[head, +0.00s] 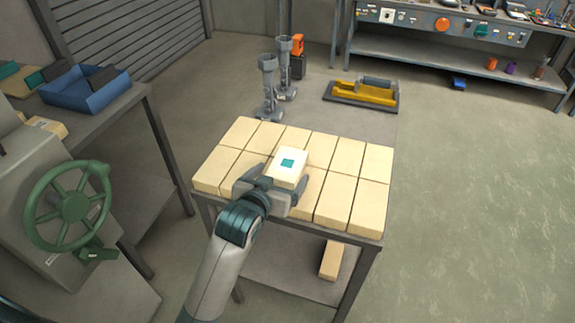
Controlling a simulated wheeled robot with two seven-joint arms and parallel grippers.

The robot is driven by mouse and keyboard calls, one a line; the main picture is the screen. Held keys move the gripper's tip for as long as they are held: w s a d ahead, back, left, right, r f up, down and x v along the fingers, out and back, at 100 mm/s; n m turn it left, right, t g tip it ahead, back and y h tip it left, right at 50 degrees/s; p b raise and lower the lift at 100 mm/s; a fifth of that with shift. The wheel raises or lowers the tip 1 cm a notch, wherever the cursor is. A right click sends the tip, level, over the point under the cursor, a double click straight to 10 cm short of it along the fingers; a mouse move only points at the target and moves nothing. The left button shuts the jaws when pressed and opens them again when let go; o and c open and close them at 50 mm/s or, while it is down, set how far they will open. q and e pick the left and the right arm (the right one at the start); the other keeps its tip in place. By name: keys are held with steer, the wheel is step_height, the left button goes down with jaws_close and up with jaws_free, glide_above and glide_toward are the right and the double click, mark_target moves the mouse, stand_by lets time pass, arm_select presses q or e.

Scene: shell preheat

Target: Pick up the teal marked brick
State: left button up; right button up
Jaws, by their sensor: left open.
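The teal marked brick (291,176) is a pale cream block with a teal square on its top face. It shows near the middle of the brick layer on the table (365,262) and looks higher than the bricks around it. My left gripper (272,188) is open at the brick's near end, with one finger to its left and one to its right. I cannot tell whether the fingers touch it. The gripper hides the brick's lower near side and some bricks beneath. My right gripper is not in view.
Plain cream bricks (361,206) cover the near table top. Behind them stand two grey metal posts (268,85) and a yellow tool on a dark tray (375,92). A green handwheel (70,205) and a blue bin (85,92) are at left. One brick (331,260) lies on the lower shelf.

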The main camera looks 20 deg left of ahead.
mark_target(284, 170)
arm_select(q)
steer(key=shift+w, duration=0.1)
stand_by(0.3)
steer(key=shift+a+p+x, duration=0.15)
steer(key=shift+p+x, duration=0.3)
steer(key=shift+x, duration=0.5)
steer(key=shift+a+p+x, duration=0.1)
steer(key=shift+p+x, duration=0.35)
steer(key=shift+x, duration=0.45)
steer(key=shift+w+f, duration=0.45)
steer(key=shift+w, duration=0.2)
steer(key=c, duration=1.4)
